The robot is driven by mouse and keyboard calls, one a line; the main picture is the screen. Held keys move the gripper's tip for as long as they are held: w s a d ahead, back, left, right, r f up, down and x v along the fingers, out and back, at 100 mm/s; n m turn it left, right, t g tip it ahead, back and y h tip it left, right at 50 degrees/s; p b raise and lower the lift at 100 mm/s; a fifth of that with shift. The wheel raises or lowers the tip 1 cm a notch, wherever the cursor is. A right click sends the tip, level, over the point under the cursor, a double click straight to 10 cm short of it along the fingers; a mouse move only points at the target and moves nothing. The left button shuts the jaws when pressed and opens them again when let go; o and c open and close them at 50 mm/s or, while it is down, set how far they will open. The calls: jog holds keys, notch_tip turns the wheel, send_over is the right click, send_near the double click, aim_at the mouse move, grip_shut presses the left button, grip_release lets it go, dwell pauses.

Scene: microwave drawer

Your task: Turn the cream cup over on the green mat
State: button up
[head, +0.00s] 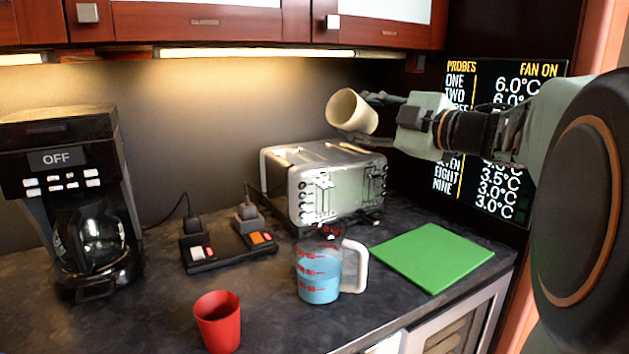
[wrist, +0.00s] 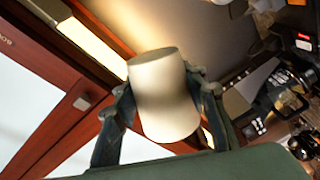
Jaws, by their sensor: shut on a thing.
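The cream cup (head: 351,112) is held in the air above the toaster, tilted, with its open mouth facing left and a little up in the head view. My gripper (head: 372,118) is shut on the cup, with one finger above it and one below. In the wrist view the cup (wrist: 163,95) sits between the two fingers of my gripper (wrist: 165,105). The green mat (head: 433,256) lies flat and empty on the counter at the right, below my arm.
A steel toaster (head: 325,182) stands at the back. A measuring jug with blue liquid (head: 319,275) stands left of the mat. A red cup (head: 218,321), a black switch box (head: 228,249) and a coffee maker (head: 70,200) stand further left. Cabinets (head: 230,22) hang above.

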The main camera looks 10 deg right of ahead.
jog(key=shift+n, duration=0.3)
jog(key=n+b, duration=0.1)
jog(key=b, duration=0.2)
jog(key=shift+f+n, duration=0.35)
jog(key=shift+n, duration=0.05)
jog(key=shift+n+b, duration=1.15)
jog(key=shift+n, duration=0.05)
jog(key=shift+r+n+b, duration=0.2)
jog(key=shift+n+b, duration=0.3)
jog(key=shift+n, duration=0.2)
jog(key=shift+r, duration=0.2)
